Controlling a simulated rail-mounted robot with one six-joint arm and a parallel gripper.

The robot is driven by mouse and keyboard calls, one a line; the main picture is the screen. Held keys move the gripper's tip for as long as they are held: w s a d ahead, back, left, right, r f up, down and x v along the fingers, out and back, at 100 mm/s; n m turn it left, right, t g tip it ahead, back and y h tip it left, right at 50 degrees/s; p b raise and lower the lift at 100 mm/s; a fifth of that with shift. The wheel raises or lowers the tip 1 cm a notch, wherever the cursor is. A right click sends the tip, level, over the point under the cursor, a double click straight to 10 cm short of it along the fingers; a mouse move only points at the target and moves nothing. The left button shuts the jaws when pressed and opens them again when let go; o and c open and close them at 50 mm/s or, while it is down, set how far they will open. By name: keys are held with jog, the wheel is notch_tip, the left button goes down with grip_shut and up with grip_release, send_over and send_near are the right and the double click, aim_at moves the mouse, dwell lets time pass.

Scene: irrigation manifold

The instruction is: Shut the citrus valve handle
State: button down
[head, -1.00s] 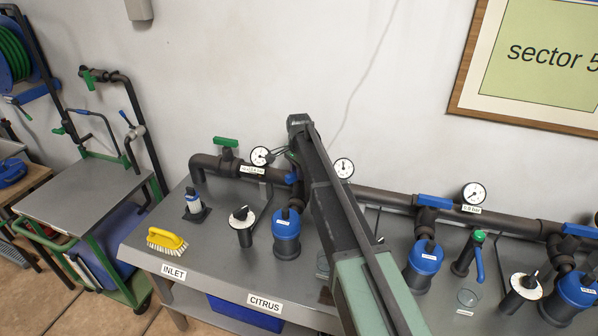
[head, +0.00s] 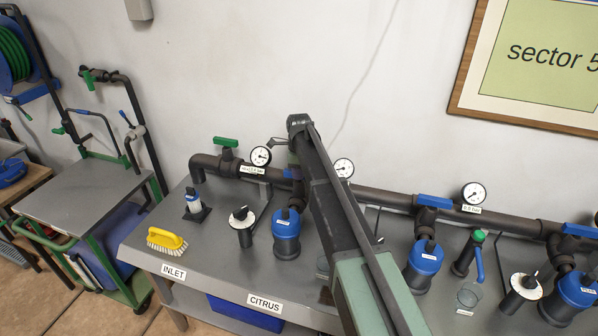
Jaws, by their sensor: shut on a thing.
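The citrus valve handle (head: 289,173) is blue and sits on the dark pipe above a blue filter canister (head: 286,228), behind the CITRUS label (head: 265,303). Only a small blue piece shows; my arm hides the rest, so I cannot tell its exact angle. My gripper (head: 294,168) is down at this handle and shut on it. Its fingertips are mostly hidden behind my forearm. A dark wrist part sticks out to the left above it, near the gauge.
A round gauge (head: 260,156) and a green inlet handle (head: 226,142) are close on the left. Another gauge (head: 343,168) stands just right of my arm.

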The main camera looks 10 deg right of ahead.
jog(key=shift+m, duration=0.5)
jog(key=c, duration=1)
grip_release()
jog(key=shift+o, duration=0.2)
notch_tip(320, 180, up, 14)
jog(key=p, duration=1.4)
jog(key=shift+f, duration=0.15)
